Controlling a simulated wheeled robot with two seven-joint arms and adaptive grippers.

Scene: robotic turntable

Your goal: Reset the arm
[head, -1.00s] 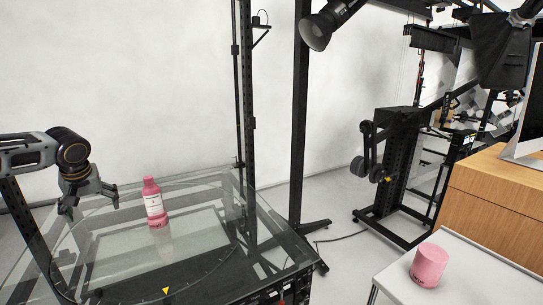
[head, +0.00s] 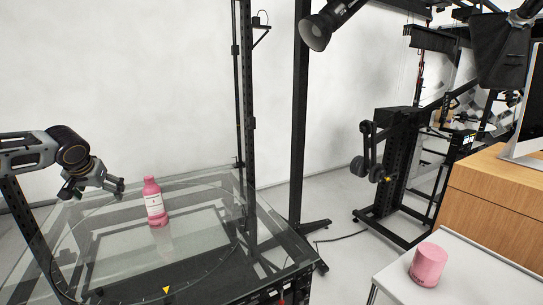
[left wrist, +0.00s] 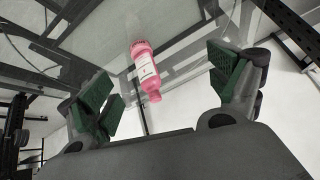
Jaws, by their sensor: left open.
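My left gripper (head: 97,189) is open and empty, to the left of the pink bottle (head: 154,202) in the head view. The bottle has a white label and stands upright on the glass turntable table (head: 205,222), apart from the gripper. In the left wrist view, the two fingers of my left gripper (left wrist: 166,88) are spread wide, with green pads. The bottle (left wrist: 145,70) shows between and beyond them, not touched. My right gripper is not in any view.
A pink cylindrical container (head: 428,264) sits on a white side table (head: 465,280) at the lower right. A black upright post (head: 248,130) rises at the turntable's right edge. A light stand (head: 300,130) is behind it. A wooden cabinet (head: 500,205) stands at far right.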

